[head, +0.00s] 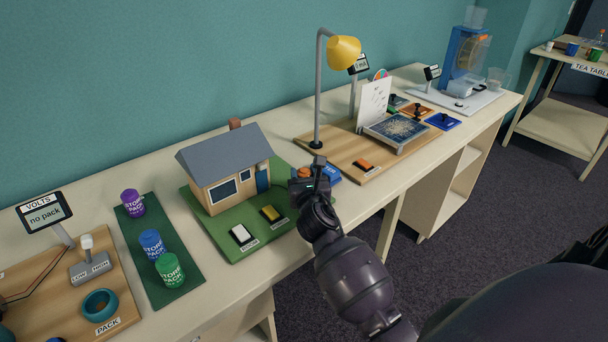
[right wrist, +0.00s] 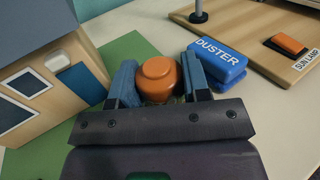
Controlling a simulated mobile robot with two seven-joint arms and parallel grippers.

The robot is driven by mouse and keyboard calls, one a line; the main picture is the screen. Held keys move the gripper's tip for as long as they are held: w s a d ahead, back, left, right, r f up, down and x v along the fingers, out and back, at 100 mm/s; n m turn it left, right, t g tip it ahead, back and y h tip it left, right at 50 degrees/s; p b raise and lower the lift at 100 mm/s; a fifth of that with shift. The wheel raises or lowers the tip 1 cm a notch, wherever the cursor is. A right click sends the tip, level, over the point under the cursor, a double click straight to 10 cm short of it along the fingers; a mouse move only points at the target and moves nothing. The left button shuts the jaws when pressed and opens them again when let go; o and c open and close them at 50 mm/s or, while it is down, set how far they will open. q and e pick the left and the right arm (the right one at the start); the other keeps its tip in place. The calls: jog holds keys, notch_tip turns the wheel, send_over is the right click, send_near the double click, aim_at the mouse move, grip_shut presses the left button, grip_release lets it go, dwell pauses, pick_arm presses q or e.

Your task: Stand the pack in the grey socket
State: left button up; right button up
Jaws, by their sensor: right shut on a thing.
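My right gripper (head: 312,180) is beside the model house, over the right part of its green base. In the right wrist view its two blue-padded fingers (right wrist: 160,88) are shut on a round orange pack-like thing (right wrist: 158,72) with a knobbed top. Its lower part is hidden, so I cannot tell whether it rests on or in anything. Purple (head: 132,203), blue (head: 152,244) and green (head: 169,270) packs stand on a dark green mat. A teal ring socket (head: 99,305) labelled PACK is on the left board. I cannot make out a grey socket. My left gripper is not in view.
The house (head: 225,168) stands close left of the gripper, with white (head: 242,234) and yellow (head: 270,214) switches in front. A blue duster (right wrist: 217,62) lies just right. A sun lamp (head: 318,90) stands on the wooden board beyond. A meter (head: 44,213) reads "no pack".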

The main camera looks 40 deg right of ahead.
jog(key=shift+f, duration=0.25)
jog(key=o, duration=0.8)
jog(key=shift+c, duration=0.2)
jog(key=shift+p+v, duration=0.65)
jog(key=shift+v, duration=2.05)
jog(key=shift+p+v, duration=0.35)
jog(key=shift+v, duration=2.45)
